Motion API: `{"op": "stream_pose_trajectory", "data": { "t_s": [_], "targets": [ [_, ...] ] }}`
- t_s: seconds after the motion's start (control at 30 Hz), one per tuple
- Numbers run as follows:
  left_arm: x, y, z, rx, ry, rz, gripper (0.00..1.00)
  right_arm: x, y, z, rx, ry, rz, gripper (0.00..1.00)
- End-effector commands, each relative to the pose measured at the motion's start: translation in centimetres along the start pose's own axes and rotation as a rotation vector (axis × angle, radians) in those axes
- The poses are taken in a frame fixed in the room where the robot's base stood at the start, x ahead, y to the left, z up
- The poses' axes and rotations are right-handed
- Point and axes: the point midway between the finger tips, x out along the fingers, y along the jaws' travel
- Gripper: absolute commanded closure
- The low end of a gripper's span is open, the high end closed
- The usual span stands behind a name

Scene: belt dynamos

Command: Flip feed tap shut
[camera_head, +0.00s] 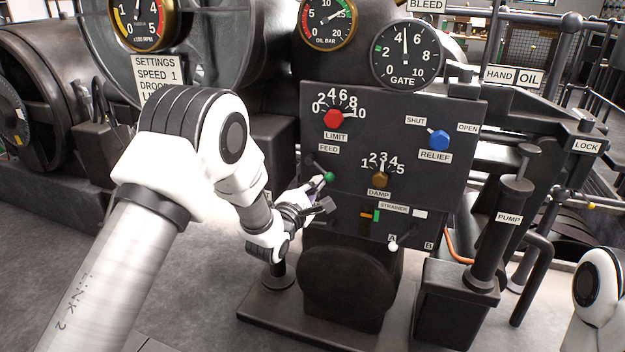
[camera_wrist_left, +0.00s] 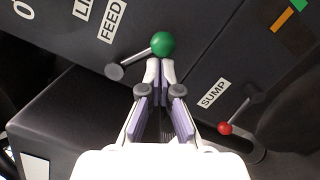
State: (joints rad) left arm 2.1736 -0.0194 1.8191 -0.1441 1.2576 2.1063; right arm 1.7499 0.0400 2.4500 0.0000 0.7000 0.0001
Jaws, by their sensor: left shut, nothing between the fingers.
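The feed tap is a short grey lever with a green ball (camera_head: 329,177) on its end, below the FEED label (camera_head: 329,149) on the dark panel. In the left wrist view the lever runs from its round pivot (camera_wrist_left: 114,71) to the green ball (camera_wrist_left: 163,44). My left gripper (camera_head: 319,187) is shut and empty at the ball. In the left wrist view its closed fingertips (camera_wrist_left: 160,72) sit right beside the ball; I cannot tell whether they touch it. My right gripper is out of view.
A red limit knob (camera_head: 334,118), a brass damp knob (camera_head: 379,179) and a blue relief knob (camera_head: 438,141) stand out from the panel. A small red-tipped sump lever (camera_wrist_left: 226,128) is close to the gripper's right. The pump (camera_head: 508,220) stands at right.

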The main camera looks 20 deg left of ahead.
Motion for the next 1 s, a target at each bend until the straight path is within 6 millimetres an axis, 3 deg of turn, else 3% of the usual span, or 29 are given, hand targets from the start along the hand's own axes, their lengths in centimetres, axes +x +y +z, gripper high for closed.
{"op": "stream_pose_trajectory", "data": {
  "t_s": [0.47,1.0],
  "targets": [
    [0.2,0.5,1.2,-0.179,-0.002,0.025,1.0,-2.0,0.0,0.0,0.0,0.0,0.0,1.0],
    [0.3,1.0,2.6,-0.173,-0.002,0.023,1.0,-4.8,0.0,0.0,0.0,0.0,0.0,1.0]
  ]
}}
